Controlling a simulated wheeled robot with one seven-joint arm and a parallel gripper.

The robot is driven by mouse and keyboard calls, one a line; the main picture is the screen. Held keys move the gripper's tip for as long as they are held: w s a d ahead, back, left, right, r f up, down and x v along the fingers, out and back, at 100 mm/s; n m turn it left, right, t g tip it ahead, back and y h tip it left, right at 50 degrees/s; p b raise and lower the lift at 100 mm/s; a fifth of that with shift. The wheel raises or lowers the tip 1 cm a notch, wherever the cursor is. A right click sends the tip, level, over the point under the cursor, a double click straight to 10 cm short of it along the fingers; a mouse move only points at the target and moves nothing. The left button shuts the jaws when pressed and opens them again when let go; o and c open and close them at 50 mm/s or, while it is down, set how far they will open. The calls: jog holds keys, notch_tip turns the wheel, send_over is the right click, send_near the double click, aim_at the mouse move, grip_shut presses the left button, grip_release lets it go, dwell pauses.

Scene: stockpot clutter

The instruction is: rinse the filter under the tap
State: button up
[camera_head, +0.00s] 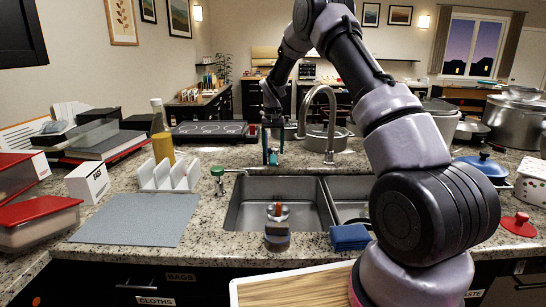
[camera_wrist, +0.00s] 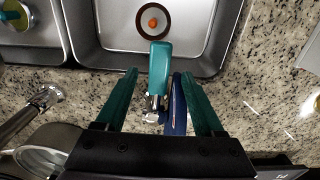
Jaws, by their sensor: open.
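My gripper (camera_head: 273,148) hangs over the counter strip behind the left sink basin. In the wrist view its two teal fingers are apart. A teal-handled item (camera_wrist: 160,64) with a metal end shows between them, and a narrow blue item (camera_wrist: 177,108) lies close beside it. I cannot tell whether the fingers touch either. The tap (camera_head: 331,112) arches up to the right of my gripper. I cannot pick out the filter with certainty. A round metal piece with an orange top (camera_head: 277,210) sits in the left basin (camera_head: 240,207); it also shows in the wrist view (camera_wrist: 153,22).
A metal pot (camera_head: 322,138) stands behind the tap.

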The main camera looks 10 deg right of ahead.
aim_at(273, 159)
jog(key=shift+f, duration=1.8)
grip_shut()
